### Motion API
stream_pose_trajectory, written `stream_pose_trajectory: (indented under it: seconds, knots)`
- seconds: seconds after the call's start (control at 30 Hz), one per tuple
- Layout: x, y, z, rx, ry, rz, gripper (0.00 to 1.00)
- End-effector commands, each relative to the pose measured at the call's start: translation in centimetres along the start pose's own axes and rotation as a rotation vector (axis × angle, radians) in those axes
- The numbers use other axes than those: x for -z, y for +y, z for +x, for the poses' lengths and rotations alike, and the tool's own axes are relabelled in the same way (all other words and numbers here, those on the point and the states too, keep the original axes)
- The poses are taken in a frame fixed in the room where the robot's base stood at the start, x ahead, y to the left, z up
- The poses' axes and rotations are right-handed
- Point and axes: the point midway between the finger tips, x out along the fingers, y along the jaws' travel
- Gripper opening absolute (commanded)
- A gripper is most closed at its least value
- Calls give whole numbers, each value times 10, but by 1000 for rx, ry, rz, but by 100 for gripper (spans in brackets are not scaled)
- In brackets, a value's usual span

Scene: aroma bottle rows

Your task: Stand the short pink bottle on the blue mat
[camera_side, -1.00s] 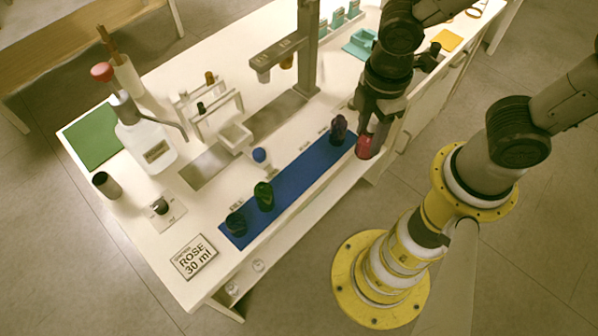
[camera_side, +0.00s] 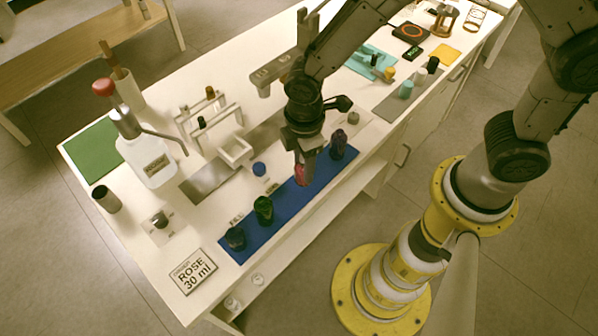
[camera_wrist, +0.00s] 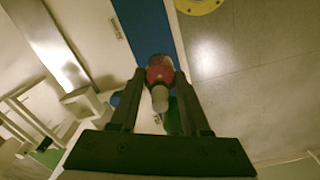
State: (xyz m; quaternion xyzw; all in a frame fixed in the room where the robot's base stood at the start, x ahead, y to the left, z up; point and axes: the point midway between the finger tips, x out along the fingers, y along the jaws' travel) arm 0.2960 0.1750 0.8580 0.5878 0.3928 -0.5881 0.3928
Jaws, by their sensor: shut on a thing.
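The short pink bottle (camera_side: 299,174) is between the fingers of my gripper (camera_side: 304,168), which is shut on it. In the wrist view the bottle (camera_wrist: 160,78) shows reddish-pink with a pale cap, held between the fingertips (camera_wrist: 158,85). The blue mat (camera_side: 283,205) is a long strip on the white table. My gripper holds the bottle over the middle part of the mat. I cannot tell whether its base touches the mat. On the mat stand a dark purple bottle (camera_side: 338,145) beyond the gripper, and a green bottle (camera_side: 263,209) and a dark blue-green bottle (camera_side: 235,238) nearer the front.
A blue-capped item (camera_side: 259,169) stands just left of the mat. A sign reading ROSE 30 ml (camera_side: 193,271) lies at the front. A white rack (camera_side: 213,120), a pump bottle (camera_side: 148,158) and a green mat (camera_side: 92,155) are at the left.

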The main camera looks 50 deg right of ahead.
Motion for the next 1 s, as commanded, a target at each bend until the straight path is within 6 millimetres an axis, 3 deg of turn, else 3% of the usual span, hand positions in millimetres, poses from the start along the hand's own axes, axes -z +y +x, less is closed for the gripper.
stream_pose_trajectory:
  seconds: [0.23,0.47,0.83,0.87,1.0]
  knots:
    - [8,6,13,0,0,0,0]
    - [8,6,41,0,0,0,0]
    - [8,6,45,0,0,0,0]
    - [8,6,46,0,0,0,48]
    - [8,6,45,0,0,0,74]
